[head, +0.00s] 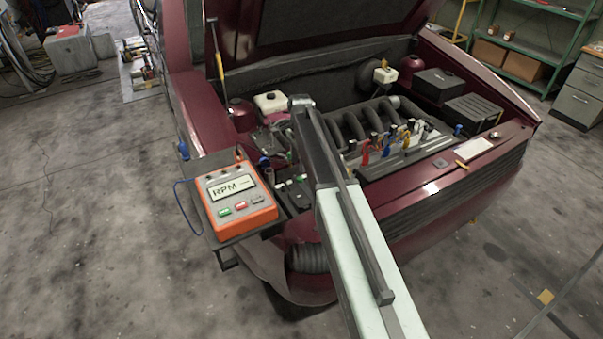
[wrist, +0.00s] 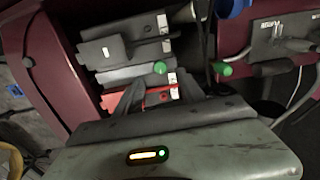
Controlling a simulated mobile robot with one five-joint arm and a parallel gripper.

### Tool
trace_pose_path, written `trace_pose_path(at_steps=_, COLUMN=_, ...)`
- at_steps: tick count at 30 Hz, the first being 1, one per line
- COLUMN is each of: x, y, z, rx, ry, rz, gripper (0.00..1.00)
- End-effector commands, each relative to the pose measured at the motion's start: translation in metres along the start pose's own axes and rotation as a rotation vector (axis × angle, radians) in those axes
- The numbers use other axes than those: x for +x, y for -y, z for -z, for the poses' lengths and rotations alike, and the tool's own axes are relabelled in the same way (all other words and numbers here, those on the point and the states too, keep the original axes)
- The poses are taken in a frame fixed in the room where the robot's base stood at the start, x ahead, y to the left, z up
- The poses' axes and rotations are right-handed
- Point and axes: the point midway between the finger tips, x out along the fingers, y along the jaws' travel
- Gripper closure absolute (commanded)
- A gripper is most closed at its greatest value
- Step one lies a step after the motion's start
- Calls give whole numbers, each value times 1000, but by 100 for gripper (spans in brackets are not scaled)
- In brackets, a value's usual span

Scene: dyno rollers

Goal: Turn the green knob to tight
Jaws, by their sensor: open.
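In the wrist view a small round green knob (wrist: 160,67) shows beside a stack of grey and red plates, near their white labels. A second green piece (wrist: 222,69), longer in shape, shows to its right by a dark cable. I cannot tell which one the task means. My gripper (wrist: 160,92) is open, with its dark fingers short of the first green knob and nothing seen between them. In the head view my arm hides the gripper. Small green pieces (head: 278,185) show on a dark block left of the arm. Any tight marking is too small to read.
A maroon car (head: 340,240) stands with its hood open over the engine (head: 360,120). An orange RPM meter (head: 235,200) sits on a shelf at its left. Coloured clips or levers (head: 388,138) stand right of my arm.

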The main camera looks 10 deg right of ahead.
Motion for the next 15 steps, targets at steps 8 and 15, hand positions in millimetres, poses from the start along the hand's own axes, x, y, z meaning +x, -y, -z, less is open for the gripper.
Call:
trace_pose_path(at_steps=8, x=41, y=-3, z=8, rx=9, ry=-1, rz=0, gripper=54)
trace_pose_path(at_steps=15, x=76, y=-4, z=10, rx=12, ry=-1, rz=0, gripper=54)
